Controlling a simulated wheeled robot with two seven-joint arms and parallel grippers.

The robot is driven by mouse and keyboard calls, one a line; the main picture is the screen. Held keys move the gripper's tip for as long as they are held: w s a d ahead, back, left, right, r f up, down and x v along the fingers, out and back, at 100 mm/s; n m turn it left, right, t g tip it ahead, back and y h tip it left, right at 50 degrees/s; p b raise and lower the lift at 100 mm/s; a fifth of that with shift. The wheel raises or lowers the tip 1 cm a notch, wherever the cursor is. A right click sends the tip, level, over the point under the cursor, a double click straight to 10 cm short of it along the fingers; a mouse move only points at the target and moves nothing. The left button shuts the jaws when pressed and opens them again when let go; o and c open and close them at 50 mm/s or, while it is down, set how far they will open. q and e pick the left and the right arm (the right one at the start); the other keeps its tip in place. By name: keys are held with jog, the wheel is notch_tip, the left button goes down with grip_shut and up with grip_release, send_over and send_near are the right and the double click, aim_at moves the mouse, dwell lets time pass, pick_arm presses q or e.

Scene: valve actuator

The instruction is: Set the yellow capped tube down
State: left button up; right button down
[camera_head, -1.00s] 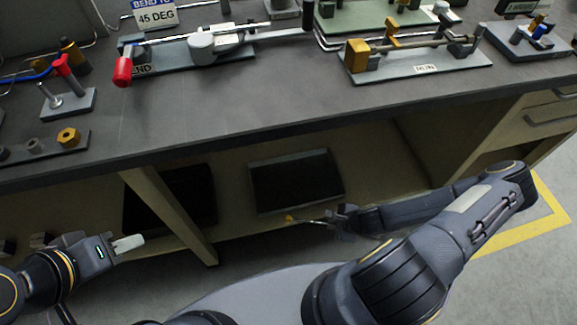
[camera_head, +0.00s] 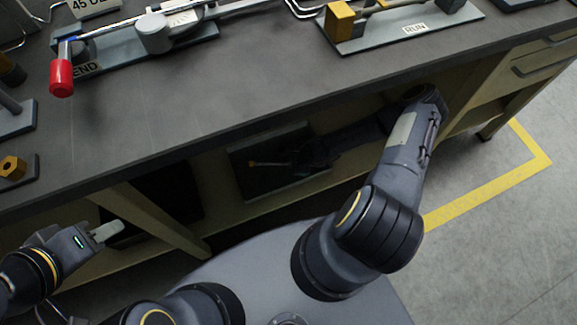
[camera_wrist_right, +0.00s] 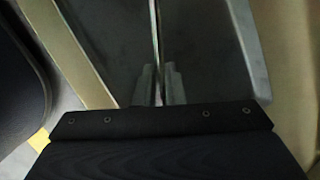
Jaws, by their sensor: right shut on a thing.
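The yellow capped tube shows in the head view as a thin rod with a yellow cap (camera_head: 252,163), pointing left under the bench. My right gripper (camera_head: 305,160) is shut on it, in shadow in front of or over a dark tray (camera_head: 242,190). I cannot tell whether the tube touches the tray. In the right wrist view my right gripper's fingers (camera_wrist_right: 158,85) are close together, with a thin rod (camera_wrist_right: 156,25) running up from between them; its cap is not visible there. My left gripper (camera_head: 107,232) is at the lower left, with pale fingers; its opening is unclear.
The bench top (camera_head: 230,95) is above my right forearm, with its front edge close by. A bench leg (camera_head: 155,220) stands between my two grippers. A second dark tray (camera_head: 175,200) is beside that leg. A red-handled bending fixture (camera_head: 62,78) sits on the bench.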

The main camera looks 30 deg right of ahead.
aim_at(289, 170)
jog(key=shift+w+a+f, duration=0.15)
jog(key=shift+w+f, duration=0.6)
jog(key=shift+f, duration=0.25)
jog(key=shift+w+f+b, duration=0.15)
jog(key=shift+f+b, duration=0.5)
jog(key=shift+f, duration=0.95)
jog(key=shift+f, duration=0.15)
jog(key=c, duration=1.5)
grip_release()
